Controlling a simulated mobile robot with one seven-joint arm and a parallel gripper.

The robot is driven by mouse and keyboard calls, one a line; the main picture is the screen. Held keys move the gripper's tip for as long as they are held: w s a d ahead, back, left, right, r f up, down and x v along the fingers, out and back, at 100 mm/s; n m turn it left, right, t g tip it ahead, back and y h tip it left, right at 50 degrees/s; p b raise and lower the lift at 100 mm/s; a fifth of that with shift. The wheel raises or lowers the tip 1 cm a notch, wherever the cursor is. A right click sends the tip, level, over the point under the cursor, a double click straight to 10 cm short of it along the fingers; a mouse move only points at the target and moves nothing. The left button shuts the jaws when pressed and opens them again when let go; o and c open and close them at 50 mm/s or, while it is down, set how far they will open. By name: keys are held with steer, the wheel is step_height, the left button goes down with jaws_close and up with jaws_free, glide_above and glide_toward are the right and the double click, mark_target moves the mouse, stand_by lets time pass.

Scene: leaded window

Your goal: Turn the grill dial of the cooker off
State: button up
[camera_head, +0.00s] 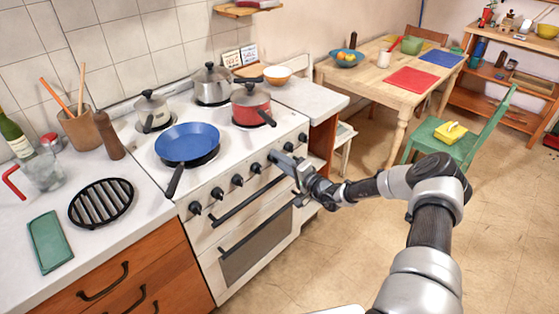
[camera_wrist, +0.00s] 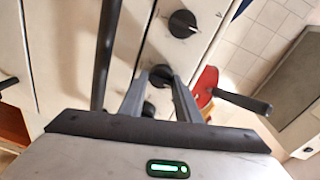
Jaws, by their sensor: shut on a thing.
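The white cooker (camera_head: 222,226) has a row of black dials along its sloping front panel. My gripper (camera_head: 277,158) is at the right part of this row, its fingers against the panel. In the wrist view my gripper (camera_wrist: 160,82) has its two fingers on either side of a black dial (camera_wrist: 161,74) and is shut on it. The fingers partly hide this dial, and its pointer mark cannot be made out. A neighbouring dial (camera_wrist: 182,23) with a white mark is free. I cannot read any label that tells which is the grill dial.
A black bar handle (camera_wrist: 104,50) runs close beside the fingers. On the hob are a blue frying pan (camera_head: 187,142), a red pan (camera_head: 250,104) and two grey pots. The frying pan's handle sticks out over the front edge. The floor right of the cooker is open before a green chair (camera_head: 462,145).

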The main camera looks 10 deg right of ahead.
steer(key=shift+w+r, duration=0.1)
steer(key=shift+r, duration=0.05)
steer(key=o, duration=1)
steer(key=f+v, duration=0.1)
steer(key=v, duration=1.6)
steer(key=shift+d+r+p, duration=0.15)
steer(key=shift+r+p, duration=0.2)
steer(key=shift+r, duration=0.05)
steer(key=shift+r, duration=0.1)
